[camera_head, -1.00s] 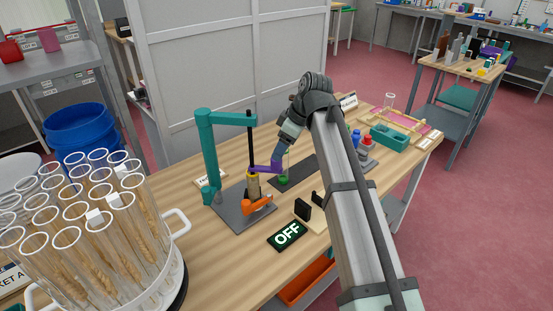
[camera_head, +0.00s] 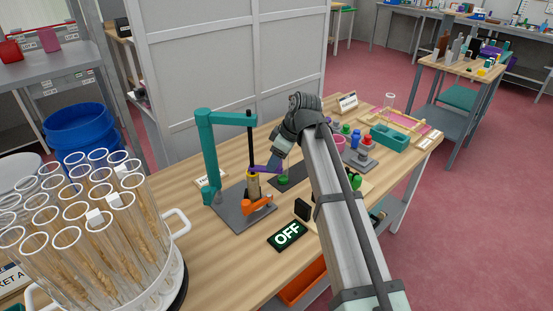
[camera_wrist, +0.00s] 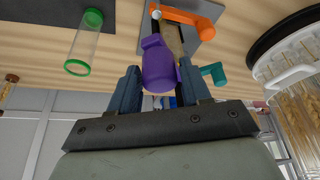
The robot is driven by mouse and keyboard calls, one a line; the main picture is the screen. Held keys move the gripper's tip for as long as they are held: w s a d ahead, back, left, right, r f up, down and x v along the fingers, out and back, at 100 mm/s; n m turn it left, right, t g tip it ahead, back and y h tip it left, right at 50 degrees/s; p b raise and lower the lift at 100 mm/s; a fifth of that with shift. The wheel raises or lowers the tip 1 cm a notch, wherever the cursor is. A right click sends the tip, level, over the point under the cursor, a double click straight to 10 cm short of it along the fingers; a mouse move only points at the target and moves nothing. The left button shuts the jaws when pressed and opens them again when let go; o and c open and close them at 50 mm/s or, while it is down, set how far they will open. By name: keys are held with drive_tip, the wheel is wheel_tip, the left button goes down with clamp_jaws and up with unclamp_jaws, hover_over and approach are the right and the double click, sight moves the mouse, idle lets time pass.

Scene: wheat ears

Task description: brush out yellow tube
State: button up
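The yellow-banded tube (camera_head: 253,186) stands upright on the dark plate (camera_head: 232,213) of a teal stand (camera_head: 211,160), next to an orange clamp (camera_head: 257,207). A black rod (camera_head: 250,130) rises above it. A purple handle (camera_head: 264,169) reaches right from the rod, above the tube. My gripper (camera_head: 268,162) is at the handle's outer part. In the wrist view, the purple handle (camera_wrist: 160,65) lies between the two fingers (camera_wrist: 162,90), which look closed against it. The orange clamp (camera_wrist: 185,15) shows beyond it. The bristles are hidden.
A green-rimmed clear tube (camera_wrist: 83,45) stands just right of the stand (camera_head: 284,180). A black OFF sign (camera_head: 287,236) lies in front. A large rack of wheat tubes (camera_head: 90,220) is at left. A teal box (camera_head: 388,138) and colored bottles (camera_head: 357,137) stand right.

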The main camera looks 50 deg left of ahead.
clamp_jaws()
idle(0.3)
wheel_tip(320, 180, up, 14)
drive_tip(key=shift+f, duration=0.25)
drive_tip(key=shift+a, duration=0.1)
drive_tip(key=shift+c, duration=0.2)
unclamp_jaws()
drive_tip(key=shift+r, duration=0.1)
drive_tip(key=o, duration=0.4)
drive_tip(key=v, duration=1.3)
drive_tip(key=shift+w+d+r, duration=0.15)
drive_tip(key=shift+d+r, duration=0.1)
drive_tip(key=shift+d, duration=0.05)
